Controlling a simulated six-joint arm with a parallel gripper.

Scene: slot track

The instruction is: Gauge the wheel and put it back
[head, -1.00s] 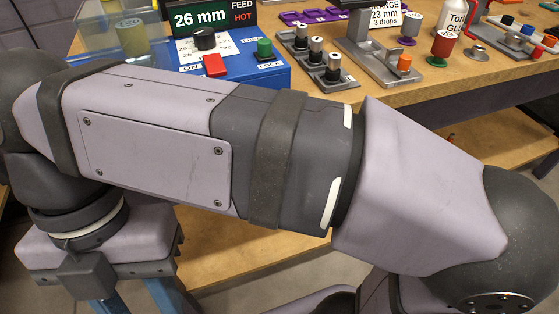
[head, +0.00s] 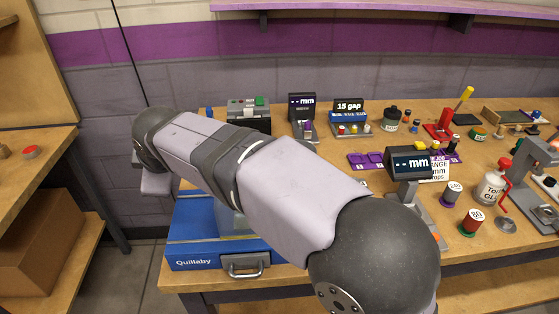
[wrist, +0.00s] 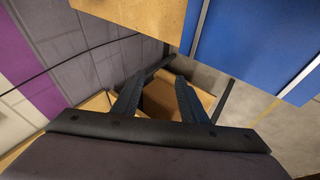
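My gripper (wrist: 160,82) shows in the wrist view with its two dark fingers apart and nothing between them. It hangs over the floor side of the bench, near a blue case. In the head view my arm hides it or it is out of frame. A gauge with a dark "--mm" display (head: 408,163) stands on the bench at centre right. A second "--mm" display (head: 302,106) stands further back. I cannot tell which piece is the wheel; a purple-based spool (head: 452,193) and a red-and-green spool (head: 472,221) stand right of the gauge.
A blue Quillaby case (head: 195,250) with a handle is at the bench's front left. A "15 gap" unit (head: 349,113), a purple tray (head: 366,160), a white glue bottle (head: 491,188) and a grey press (head: 530,175) crowd the bench. A separate wooden bench (head: 35,143) is at left.

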